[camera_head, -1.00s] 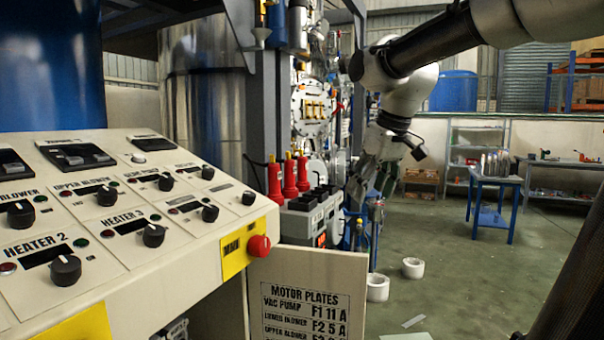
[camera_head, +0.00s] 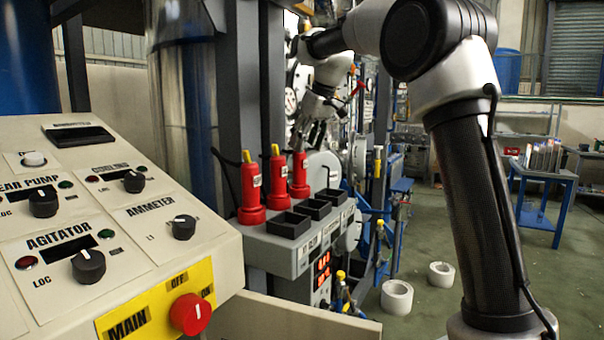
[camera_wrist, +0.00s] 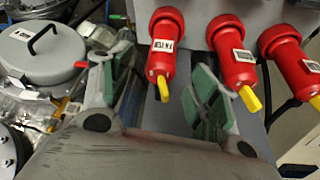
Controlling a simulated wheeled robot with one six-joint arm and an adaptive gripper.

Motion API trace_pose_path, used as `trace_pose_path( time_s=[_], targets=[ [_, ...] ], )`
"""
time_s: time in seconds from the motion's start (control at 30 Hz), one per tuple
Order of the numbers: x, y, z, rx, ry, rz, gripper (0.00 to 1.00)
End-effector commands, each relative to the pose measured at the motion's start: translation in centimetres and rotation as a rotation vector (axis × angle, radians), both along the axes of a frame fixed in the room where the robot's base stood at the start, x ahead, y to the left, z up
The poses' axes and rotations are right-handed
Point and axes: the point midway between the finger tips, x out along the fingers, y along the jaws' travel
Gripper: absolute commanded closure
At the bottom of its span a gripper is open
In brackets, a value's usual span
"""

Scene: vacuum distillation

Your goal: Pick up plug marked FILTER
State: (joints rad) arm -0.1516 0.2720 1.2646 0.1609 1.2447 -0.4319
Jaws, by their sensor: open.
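Three red plugs with yellow tips stand in a row on a grey box. In the head view they are the left plug (camera_head: 251,190), the middle plug (camera_head: 279,178) and the right plug (camera_head: 299,176). In the wrist view the leftmost plug (camera_wrist: 162,40) bears a white label, too small to read surely. The middle plug (camera_wrist: 233,55) and rightmost plug (camera_wrist: 292,60) stand beside it. My gripper (camera_wrist: 160,92) is open, its green-padded fingers spread to either side of the leftmost plug's yellow tip. In the head view my gripper (camera_head: 310,138) hangs just behind and above the right plug.
The grey box (camera_head: 262,250) has black empty sockets (camera_head: 315,208) in front of the plugs. A control panel (camera_head: 120,230) with a red main knob (camera_head: 190,314) fills the left. A lidded vessel (camera_wrist: 40,52) lies left of my gripper. White rings (camera_head: 397,297) lie on the floor.

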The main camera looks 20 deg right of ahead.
Motion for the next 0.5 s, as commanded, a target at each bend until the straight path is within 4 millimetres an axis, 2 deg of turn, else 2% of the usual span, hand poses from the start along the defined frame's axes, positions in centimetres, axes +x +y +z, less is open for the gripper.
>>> trace_pose_path(
  time_s=[0.27,0.5],
  targets=[
    [1.0,0.8,-2.9,-0.001,0.003,0.003,0.39],
    [2.0,1.6,-6.3,0.0,0.003,0.002,0.39]
  ],
)
